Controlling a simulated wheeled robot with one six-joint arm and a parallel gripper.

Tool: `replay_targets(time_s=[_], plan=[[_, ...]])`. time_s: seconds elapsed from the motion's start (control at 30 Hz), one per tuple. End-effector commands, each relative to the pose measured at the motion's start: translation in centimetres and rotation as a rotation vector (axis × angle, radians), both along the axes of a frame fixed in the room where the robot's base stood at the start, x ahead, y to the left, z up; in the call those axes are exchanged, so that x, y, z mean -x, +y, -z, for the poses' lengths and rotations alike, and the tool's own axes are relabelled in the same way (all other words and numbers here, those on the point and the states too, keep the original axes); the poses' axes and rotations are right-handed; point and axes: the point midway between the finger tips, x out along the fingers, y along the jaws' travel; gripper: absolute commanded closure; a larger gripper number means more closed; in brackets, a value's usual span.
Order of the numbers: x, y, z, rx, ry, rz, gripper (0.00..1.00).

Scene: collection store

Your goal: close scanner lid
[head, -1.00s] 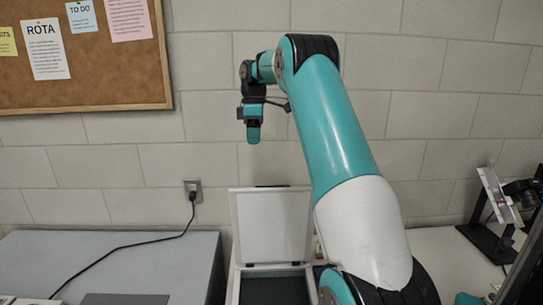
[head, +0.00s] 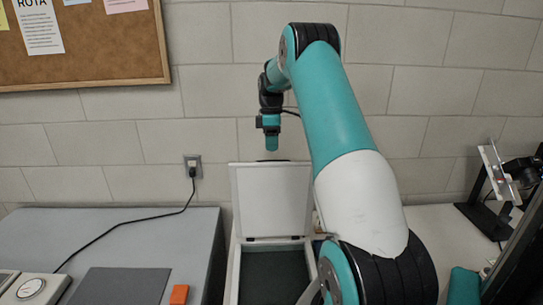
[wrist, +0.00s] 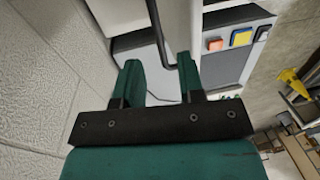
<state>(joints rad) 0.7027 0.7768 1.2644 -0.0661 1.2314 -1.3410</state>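The scanner is a white box with a dark bed (head: 275,278) in the head view, low in the middle and partly hidden by my arm. Its white lid (head: 270,200) stands open, upright against the wall side, with a small dark piece at its top edge. My gripper (head: 271,143) points down just above the lid's top edge in the picture; I cannot tell the gap in depth. In the wrist view my gripper (wrist: 158,78) has its two green fingers apart. A dark bent rod (wrist: 157,30) shows between them in the picture, with no clear grip on it.
A grey table (head: 150,235) at left holds a dark flat pad (head: 120,286), an orange block (head: 180,294) and a dial device (head: 33,290). A black cable runs to a wall socket (head: 193,166). A black stand (head: 480,215) is at right. The wall is close behind.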

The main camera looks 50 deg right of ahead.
Motion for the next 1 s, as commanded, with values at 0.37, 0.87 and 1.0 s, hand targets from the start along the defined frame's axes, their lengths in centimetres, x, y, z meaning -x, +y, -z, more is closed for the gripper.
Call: replay_targets(time_s=[0.37, 0.87, 1.0], plan=[[0.4, 0.5, 4.2, 0.0, 0.0, 0.0, 0.64], [0.4, 0.5, 4.4, 0.0, 0.0, 0.0, 1.0], [0.4, 0.5, 4.4, 0.001, -0.001, 0.0, 1.0]])
